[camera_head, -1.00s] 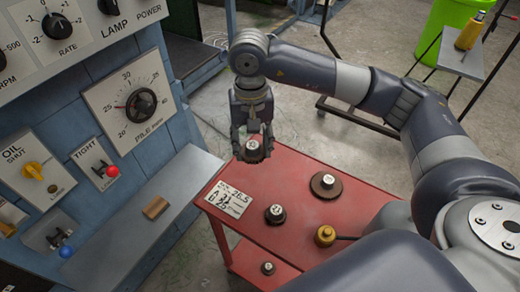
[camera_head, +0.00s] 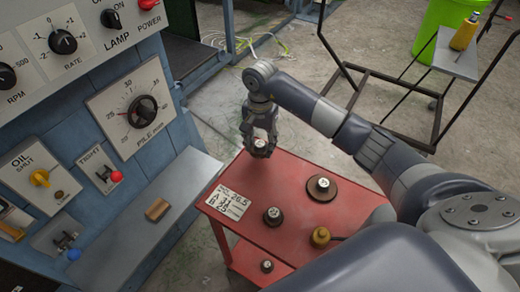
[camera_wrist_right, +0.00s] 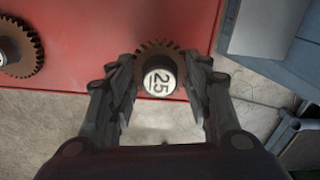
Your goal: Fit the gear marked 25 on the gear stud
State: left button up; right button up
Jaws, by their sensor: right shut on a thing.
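The gear marked 25 (camera_wrist_right: 158,78) is a brown toothed disc with a dark hub and a white numbered cap. In the wrist view it sits between the fingers of my right gripper (camera_wrist_right: 162,92), which is shut on it. In the head view the right gripper (camera_head: 260,148) holds the gear (camera_head: 261,143) at the far edge of the red table (camera_head: 240,232). I cannot tell how far above the tabletop it is. My left gripper is not in view. I cannot make out the gear stud in these frames.
Other gears stand on the table: a large one (camera_head: 322,188) and a smaller one (camera_head: 273,215). A brass-coloured piece (camera_head: 321,236) and a card reading 26.5 (camera_head: 228,202) lie there too. The blue machine (camera_head: 150,170) with its grey ledge (camera_head: 140,232) is left.

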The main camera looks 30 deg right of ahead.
aim_at(260, 152)
notch_tip(260, 152, down, 3)
jog(key=shift+f+p, duration=0.1)
jog(key=shift+p, duration=0.25)
jog(key=shift+f, duration=0.2)
jog(key=shift+f, duration=0.1)
jog(key=shift+f+b, duration=0.15)
jog(key=shift+b, duration=0.15)
jog(key=o, duration=1.1)
jog(key=shift+r, duration=0.2)
